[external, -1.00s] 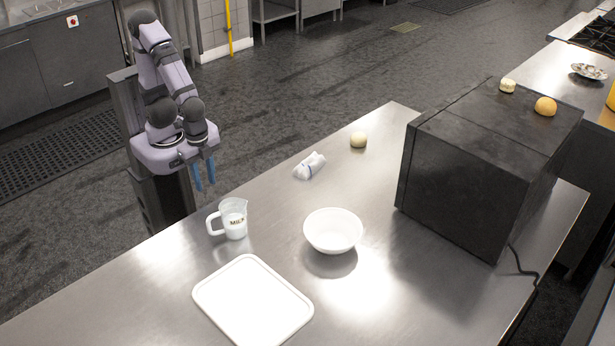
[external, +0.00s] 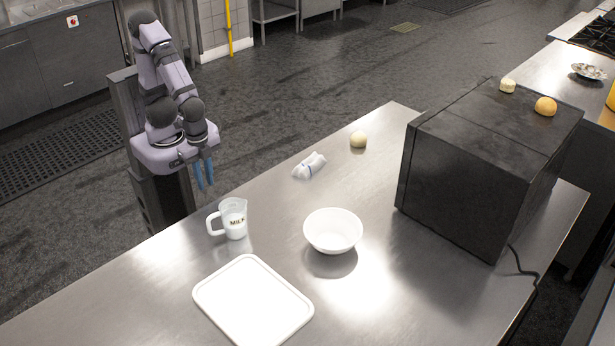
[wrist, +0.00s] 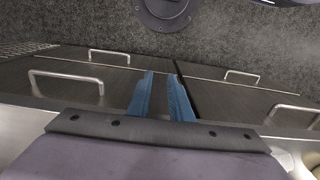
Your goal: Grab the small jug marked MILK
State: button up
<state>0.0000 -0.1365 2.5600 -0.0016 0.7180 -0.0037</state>
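The small white jug marked MILK (external: 233,217) stands upright on the steel table, with its handle toward the left. My gripper (external: 204,174) has blue fingers that point down, beyond the table's far left edge. It is up and to the left of the jug in the external view, apart from it. In the wrist view my gripper (wrist: 163,92) shows a gap between the two fingers and nothing held there. The jug is not in the wrist view.
On the steel table (external: 140,300) are a white tray (external: 252,300), a white bowl (external: 333,230), a crumpled white cloth (external: 309,166), a pale round ball (external: 358,140) and a large black box (external: 470,165).

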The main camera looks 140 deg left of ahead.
jog(key=w+d+r+t+p, duration=0.1)
jog(key=w+d+t+p, duration=0.1)
jog(key=w+d+p, duration=0.1)
jog(key=w+d+r+t+h+p, duration=0.1)
jog(key=w+d+t+p, duration=0.1)
jog(key=w+d+p, duration=0.2)
jog(key=w+d+r+m+t+p, duration=0.1)
jog(key=w+d+t+p, duration=0.2)
jog(key=w+d, duration=0.3)
jog(key=shift+w+d+h+p, duration=0.1)
jog(key=shift+w+h+p, duration=0.35)
jog(key=shift+p, duration=0.15)
jog(key=shift+w+d+t+p, duration=0.25)
jog(key=shift+w+t+p, duration=0.05)
jog(key=shift+p, duration=0.05)
jog(key=shift+w+d+t+p, duration=0.15)
jog(key=shift+w+t+p, duration=0.1)
jog(key=shift+t+p, duration=0.2)
jog(key=shift+w+r+n+t+y+p, duration=0.25)
jog(key=shift+r+n+t+p, duration=0.2)
jog(key=shift+t+p, duration=0.35)
jog(key=shift+a+r+t+p, duration=0.25)
jog(key=shift+r+t+p, duration=0.55)
jog(key=shift+t, duration=0.05)
jog(key=shift+s+a+r+m+t+y+p, duration=0.1)
jog(key=shift+a+r+m+t+y+p, duration=0.1)
jog(key=shift+r+t, duration=0.25)
jog(key=shift+s+a+r+m+t+y+p, duration=0.1)
jog(key=shift+a+r+t+p, duration=0.1)
jog(key=shift+r+t, duration=0.25)
